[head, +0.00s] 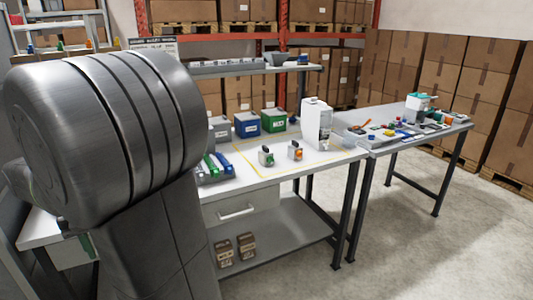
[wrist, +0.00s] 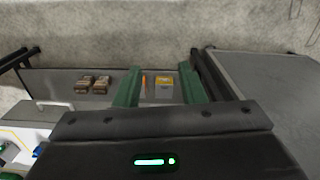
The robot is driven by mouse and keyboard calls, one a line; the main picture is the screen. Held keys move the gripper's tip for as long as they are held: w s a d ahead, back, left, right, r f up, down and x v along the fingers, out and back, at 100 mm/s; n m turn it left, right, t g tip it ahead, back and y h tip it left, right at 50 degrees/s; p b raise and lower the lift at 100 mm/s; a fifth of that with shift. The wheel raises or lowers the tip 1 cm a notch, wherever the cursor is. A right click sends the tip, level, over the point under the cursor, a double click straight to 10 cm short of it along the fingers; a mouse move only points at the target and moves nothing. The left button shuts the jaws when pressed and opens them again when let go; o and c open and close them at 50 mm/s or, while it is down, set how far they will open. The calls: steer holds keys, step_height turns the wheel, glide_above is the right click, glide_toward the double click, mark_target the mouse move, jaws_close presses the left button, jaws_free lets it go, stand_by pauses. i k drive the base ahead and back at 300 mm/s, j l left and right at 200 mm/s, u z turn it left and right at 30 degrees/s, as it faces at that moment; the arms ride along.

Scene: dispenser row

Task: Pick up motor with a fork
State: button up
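Two small upright devices stand on the white table in the head view, one with green (head: 266,157) and one with orange (head: 295,151). Each has a dark top part. They are too small for me to tell whether either is the motor with a fork. My gripper (wrist: 160,74) shows in the wrist view with its two green fingers wide apart. Nothing is held between them; the gap shows a lower shelf beyond. The gripper is not visible in the head view, where my arm covers the left side.
A white dispenser (head: 317,124), a blue bin (head: 247,125) and a green bin (head: 274,121) stand behind the devices. A cluttered second table (head: 458,122) is at right. The lower shelf (head: 285,237) holds brown boxes (head: 223,252). A yellow box (wrist: 164,88) shows in the wrist view. Floor at right is clear.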

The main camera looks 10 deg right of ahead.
mark_target(265, 152)
steer(key=i+l, duration=0.5)
steer(key=l, duration=0.15)
steer(key=i+l, duration=0.45)
steer(key=l, duration=0.15)
steer(key=i+l, duration=0.5)
steer(key=l, duration=0.15)
steer(key=i+l, duration=0.5)
steer(key=l, duration=0.15)
